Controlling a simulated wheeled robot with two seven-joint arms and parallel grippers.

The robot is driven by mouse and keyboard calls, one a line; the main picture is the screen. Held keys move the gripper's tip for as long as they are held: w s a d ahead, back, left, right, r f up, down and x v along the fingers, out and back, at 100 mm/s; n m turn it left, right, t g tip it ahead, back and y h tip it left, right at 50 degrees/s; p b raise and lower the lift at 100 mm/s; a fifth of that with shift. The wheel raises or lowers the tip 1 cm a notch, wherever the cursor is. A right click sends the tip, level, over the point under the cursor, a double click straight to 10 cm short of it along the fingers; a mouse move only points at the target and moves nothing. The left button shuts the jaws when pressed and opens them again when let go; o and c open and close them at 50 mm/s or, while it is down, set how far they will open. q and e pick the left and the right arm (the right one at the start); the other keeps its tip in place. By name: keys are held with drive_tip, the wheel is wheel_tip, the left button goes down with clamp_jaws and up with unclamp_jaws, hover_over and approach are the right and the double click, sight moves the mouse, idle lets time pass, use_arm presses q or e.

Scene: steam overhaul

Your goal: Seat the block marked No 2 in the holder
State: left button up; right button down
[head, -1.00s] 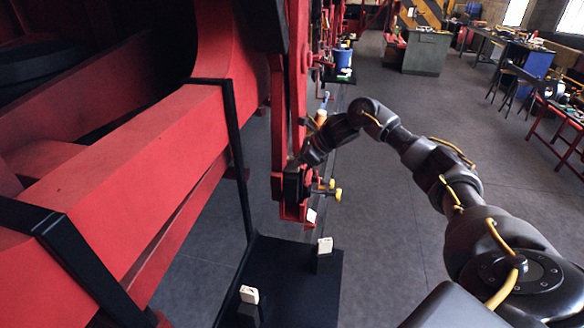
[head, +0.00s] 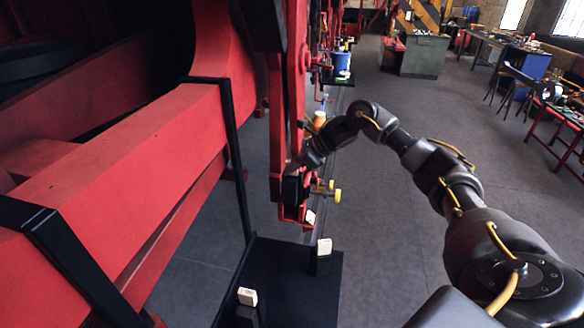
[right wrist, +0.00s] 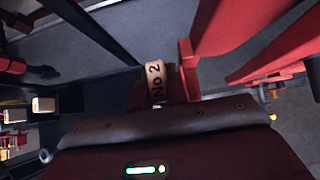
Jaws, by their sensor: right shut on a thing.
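The block marked No 2 (right wrist: 155,82) is pale, with dark lettering, and shows just beyond my right gripper in the right wrist view. Red metal stands close to its right. In the head view a small white face (head: 310,216), probably the same block, shows at the red bracket that looks like the holder (head: 289,212). My right gripper (head: 296,186) is shut on the block, directly above that bracket. Its fingertips are mostly hidden, and I cannot tell how deep the block sits. My left gripper is out of view.
Two other pale blocks, a near one (head: 247,296) and a farther one (head: 324,246), stand on dark posts on a black stand (head: 290,290). Yellow-ended knobs (head: 336,195) stick out right of the bracket. A large red beam (head: 150,150) fills the left. Open floor lies right.

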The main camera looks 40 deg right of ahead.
idle(0.4)
drive_tip(key=shift+f+b, duration=3.7)
drive_tip(key=shift+f, duration=0.55)
drive_tip(key=c, duration=1.5)
unclamp_jaws()
drive_tip(key=shift+r, duration=0.1)
drive_tip(key=shift+o, duration=1.1)
drive_tip(key=shift+s+a+r, duration=0.1)
drive_tip(key=shift+r, duration=0.15)
